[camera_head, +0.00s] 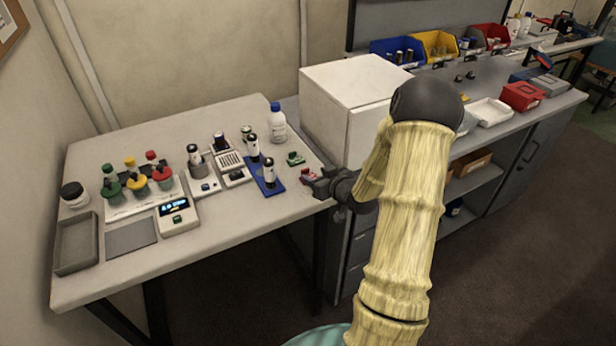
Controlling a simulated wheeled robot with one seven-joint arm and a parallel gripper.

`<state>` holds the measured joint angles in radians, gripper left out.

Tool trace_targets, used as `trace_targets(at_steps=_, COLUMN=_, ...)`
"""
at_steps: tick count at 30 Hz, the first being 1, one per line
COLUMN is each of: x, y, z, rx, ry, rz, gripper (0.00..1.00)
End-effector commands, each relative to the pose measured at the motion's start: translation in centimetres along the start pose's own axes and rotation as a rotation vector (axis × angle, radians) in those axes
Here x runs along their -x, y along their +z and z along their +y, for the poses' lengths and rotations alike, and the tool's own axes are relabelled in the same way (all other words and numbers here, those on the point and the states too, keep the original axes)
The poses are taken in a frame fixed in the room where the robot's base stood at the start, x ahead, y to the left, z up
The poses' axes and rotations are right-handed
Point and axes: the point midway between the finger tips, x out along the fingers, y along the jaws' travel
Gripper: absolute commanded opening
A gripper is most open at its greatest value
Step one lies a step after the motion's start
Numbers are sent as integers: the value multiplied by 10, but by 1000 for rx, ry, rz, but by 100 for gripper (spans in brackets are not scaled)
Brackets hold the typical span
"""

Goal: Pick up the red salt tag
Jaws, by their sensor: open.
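The red salt tag (308,174) is a small red piece near the right edge of the light table. My gripper (315,182) is open right at it, its dark fingers low over the table edge. The fingers partly cover the tag, and I cannot tell whether it lies between them or whether they touch it. A similar green tag (295,158) lies just behind it.
A blue mat (267,188) with upright cylinders lies to the left of the tag. A white bottle with a blue cap (278,124) stands behind. A large white box (345,100) stands close behind my arm. Instruments, colored-cap flasks and a grey tray (76,243) fill the left side.

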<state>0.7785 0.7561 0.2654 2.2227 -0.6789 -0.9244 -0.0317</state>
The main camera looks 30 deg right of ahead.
Motion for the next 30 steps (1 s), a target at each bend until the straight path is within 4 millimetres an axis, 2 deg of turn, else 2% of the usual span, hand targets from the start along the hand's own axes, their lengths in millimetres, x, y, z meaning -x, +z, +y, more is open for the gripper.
trace_targets(at_steps=9, x=-42, y=-1, z=-5, rx=0, ry=-2, rz=0, gripper=51)
trace_targets(at_steps=11, x=-47, y=-1, z=-5, rx=0, ry=-2, rz=0, gripper=51)
trace_targets(at_steps=27, x=-49, y=0, z=-4, rx=0, ry=-1, rz=0, gripper=51)
trace_targets(at_steps=28, x=-49, y=0, z=-4, rx=0, ry=-1, rz=0, gripper=49)
trace_targets(at_steps=30, x=-48, y=0, z=-4, rx=0, ry=-1, rz=0, gripper=35)
